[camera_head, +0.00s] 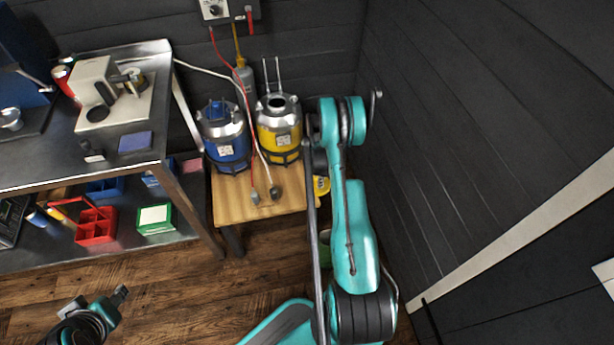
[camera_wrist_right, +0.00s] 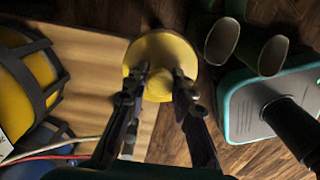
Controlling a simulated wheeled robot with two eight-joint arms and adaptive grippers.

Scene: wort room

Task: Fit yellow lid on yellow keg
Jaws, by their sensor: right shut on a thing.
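The yellow keg (camera_head: 280,143) stands upright on a small wooden table, with its steel top and round mouth uncovered. It shows in part at the left of the right wrist view (camera_wrist_right: 38,67). The round yellow lid (camera_wrist_right: 165,50) is at the table's right edge, apart from the keg. Only a sliver of the lid (camera_head: 321,186) shows past my right arm in the head view. My right gripper (camera_wrist_right: 161,76) is shut on the lid's knob; my arm hides it in the head view. My left gripper (camera_head: 119,293) is low at the left, away from the table; its jaws are unclear.
A blue keg (camera_head: 224,137) stands left of the yellow one on the wooden table (camera_head: 233,203). Red and white hoses hang across the front of the kegs. A workbench (camera_head: 37,160) is at the left. Green boots (camera_wrist_right: 222,40) stand on the floor by the table.

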